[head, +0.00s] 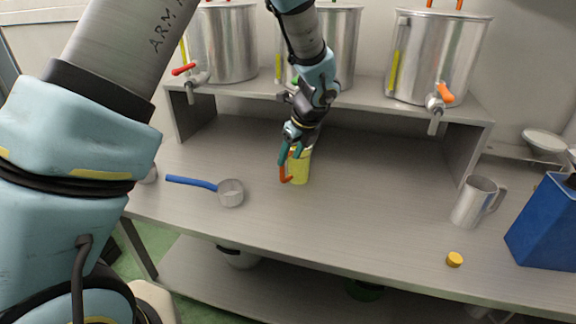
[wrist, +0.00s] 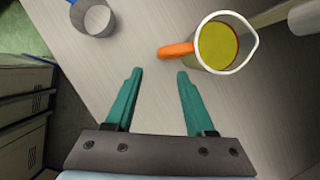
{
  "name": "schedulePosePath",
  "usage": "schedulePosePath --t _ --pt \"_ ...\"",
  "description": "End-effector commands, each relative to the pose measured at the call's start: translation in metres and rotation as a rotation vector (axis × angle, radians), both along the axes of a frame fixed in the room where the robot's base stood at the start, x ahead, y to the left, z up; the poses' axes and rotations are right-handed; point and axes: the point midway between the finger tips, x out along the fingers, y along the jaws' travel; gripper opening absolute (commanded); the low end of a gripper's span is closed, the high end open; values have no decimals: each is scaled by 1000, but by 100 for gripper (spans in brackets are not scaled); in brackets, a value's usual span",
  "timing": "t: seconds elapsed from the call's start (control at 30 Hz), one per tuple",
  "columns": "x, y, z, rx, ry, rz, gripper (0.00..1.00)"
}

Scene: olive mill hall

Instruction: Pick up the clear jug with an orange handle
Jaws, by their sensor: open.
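The clear jug (head: 301,168) stands upright on the metal table and holds yellow-green liquid. Its orange handle (head: 284,172) points left and a little toward the front. In the wrist view the jug (wrist: 227,45) is at the upper right, with its orange handle (wrist: 176,50) pointing left. My gripper (head: 291,146) is open, with teal fingers, above and close to the jug. In the wrist view the open fingers (wrist: 158,72) have only bare table between them, and the handle lies just beyond the right fingertip. The gripper partly hides the jug's top in the head view.
A ladle with a blue handle (head: 190,182) lies left of the jug. Steel tanks with taps (head: 440,60) stand on a raised shelf (head: 350,90) behind. A steel mug (head: 477,202), a yellow cap (head: 454,259) and a blue can (head: 545,225) are at the right. The table between is clear.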

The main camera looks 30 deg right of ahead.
Motion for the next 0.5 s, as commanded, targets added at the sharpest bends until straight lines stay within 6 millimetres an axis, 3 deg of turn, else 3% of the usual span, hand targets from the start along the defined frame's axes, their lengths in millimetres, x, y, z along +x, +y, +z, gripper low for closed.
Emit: schedulePosePath --t 0.13,0.5 --pt "9 3 -22 2 1 3 55" --pt "28 6 -52 1 1 7 55"
